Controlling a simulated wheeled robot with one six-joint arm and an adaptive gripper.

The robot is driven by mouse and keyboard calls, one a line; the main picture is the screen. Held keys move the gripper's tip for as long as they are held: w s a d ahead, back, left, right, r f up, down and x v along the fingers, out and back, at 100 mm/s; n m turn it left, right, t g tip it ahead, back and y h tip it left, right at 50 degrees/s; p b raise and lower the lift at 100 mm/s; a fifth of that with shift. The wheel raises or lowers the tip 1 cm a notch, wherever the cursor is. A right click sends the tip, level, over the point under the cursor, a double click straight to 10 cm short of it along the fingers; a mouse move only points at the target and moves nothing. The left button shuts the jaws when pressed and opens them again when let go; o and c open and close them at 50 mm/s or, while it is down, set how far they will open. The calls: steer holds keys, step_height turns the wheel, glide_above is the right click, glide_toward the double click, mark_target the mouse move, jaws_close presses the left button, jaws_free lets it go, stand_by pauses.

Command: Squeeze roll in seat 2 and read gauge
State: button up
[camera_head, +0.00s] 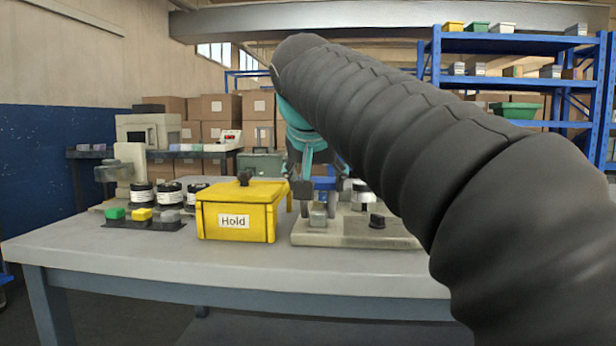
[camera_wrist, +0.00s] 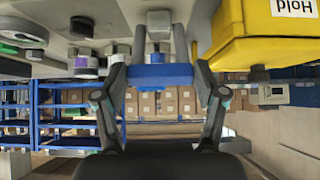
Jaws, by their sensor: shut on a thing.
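My gripper (camera_head: 319,203) is low over the grey fixture plate (camera_head: 340,238) on the table. In the wrist view my gripper (camera_wrist: 160,72) is shut on a blue block (camera_wrist: 160,77), which spans between its fingers. A grey post (camera_wrist: 159,46) stands in line with the block; whether they touch is unclear. A pale grey block (camera_head: 318,216) shows between the fingertips in the head view. A white and purple roll-like piece (camera_wrist: 86,67) stands beside the gripper. A round white-and-green disc (camera_wrist: 24,28) lies at the wrist view's upper left; no reading is legible.
A yellow box marked Hold (camera_head: 237,212) stands close left of the plate. A black knob (camera_head: 377,221) is on the plate's right. Labelled jars (camera_head: 170,195) and coloured blocks (camera_head: 142,214) stand further left. The table's front strip (camera_head: 200,264) is clear.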

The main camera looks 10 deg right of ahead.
steer(key=shift+s+f, duration=0.1)
steer(key=shift+f, duration=0.2)
steer(key=o, duration=1.7)
steer(key=shift+r, duration=0.2)
steer(key=shift+s+a+r, duration=0.1)
steer(key=shift+s+r, duration=0.05)
steer(key=v, duration=1.1)
steer(key=shift+s+r, duration=0.15)
steer(key=shift+s, duration=0.05)
steer(key=s+d+f+n+g+y+p, duration=0.1)
steer(key=s+f+p, duration=0.2)
steer(key=f, duration=0.8)
steer(key=s+d+f+n+g+y+p, duration=0.1)
steer(key=s+d+f+p, duration=0.1)
steer(key=s+f, duration=0.5)
steer(key=s+d+f+n+p, duration=0.1)
steer(key=s+f+p, duration=0.3)
steer(key=f, duration=1.1)
steer(key=shift+s+d+n+g+y, duration=0.3)
steer(key=shift+s+d+g+y, duration=0.1)
steer(key=shift+s, duration=0.35)
